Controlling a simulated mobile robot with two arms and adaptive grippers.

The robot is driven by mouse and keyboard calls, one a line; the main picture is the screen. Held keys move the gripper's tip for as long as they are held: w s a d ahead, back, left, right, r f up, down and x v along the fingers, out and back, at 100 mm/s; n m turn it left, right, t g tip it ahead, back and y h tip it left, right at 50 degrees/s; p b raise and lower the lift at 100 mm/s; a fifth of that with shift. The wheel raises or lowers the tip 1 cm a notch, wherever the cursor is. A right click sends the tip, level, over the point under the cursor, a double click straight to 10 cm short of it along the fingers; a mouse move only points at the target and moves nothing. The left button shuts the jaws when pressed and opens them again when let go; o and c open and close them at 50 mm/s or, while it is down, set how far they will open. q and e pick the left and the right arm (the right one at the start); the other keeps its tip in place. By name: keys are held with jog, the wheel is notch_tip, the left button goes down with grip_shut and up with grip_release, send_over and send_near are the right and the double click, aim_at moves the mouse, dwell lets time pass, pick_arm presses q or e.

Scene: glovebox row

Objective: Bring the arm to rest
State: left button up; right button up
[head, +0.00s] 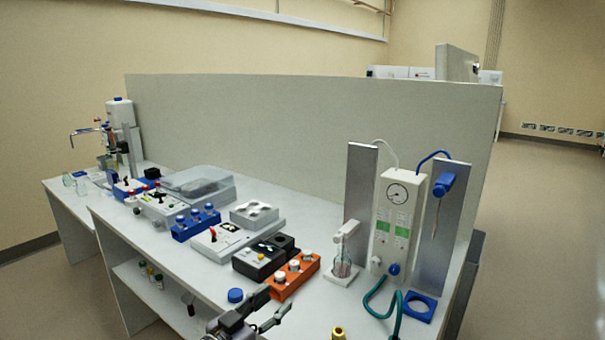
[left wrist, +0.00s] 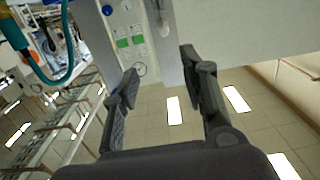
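My left gripper (head: 272,306) is low in the head view, at the front edge of the white bench (head: 150,232). Its dark fingers are spread apart. In the left wrist view the two fingers of the same gripper (left wrist: 160,80) stand wide apart with nothing between them. The orange rack (head: 288,281) with white-topped vials and a blue cap (head: 235,295) are close to the gripper in the head view; whether they touch cannot be told. My right gripper does not show.
A gauge unit (head: 396,215) with a teal hose (head: 374,300) stands at the right, beside a blue square frame (head: 419,307). A brass-coloured piece (head: 338,333) is at the bottom edge. A grey partition (head: 300,130) backs the bench.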

pick_arm(q)
jog(key=s+a+f+n+g+y, duration=0.3)
jog(key=s+f+g+y, duration=0.2)
jog(key=s+f, duration=0.9)
jog(key=s+a+f+n+g+y, duration=0.1)
jog(key=s+a+f+g+y, duration=0.1)
jog(key=s+a, duration=0.35)
jog(key=s+a+f+g+y, duration=0.1)
jog(key=s+a+f+g, duration=0.15)
jog(key=s, duration=0.55)
jog(key=s+a+f+n+g+y, duration=0.1)
jog(key=s+a+f+g+y, duration=0.15)
jog(key=s, duration=0.35)
notch_tip(320, 180, down, 27)
jog(key=s, duration=0.3)
jog(key=s+a+f+g, duration=0.1)
jog(key=s+a+f, duration=0.1)
jog(key=s+f, duration=1.2)
jog(key=shift+s+a+f, duration=0.35)
jog(key=shift+s+a, duration=0.05)
jog(key=shift+s, duration=0.45)
jog(key=shift+m+h, duration=0.25)
jog(key=shift+m, duration=0.05)
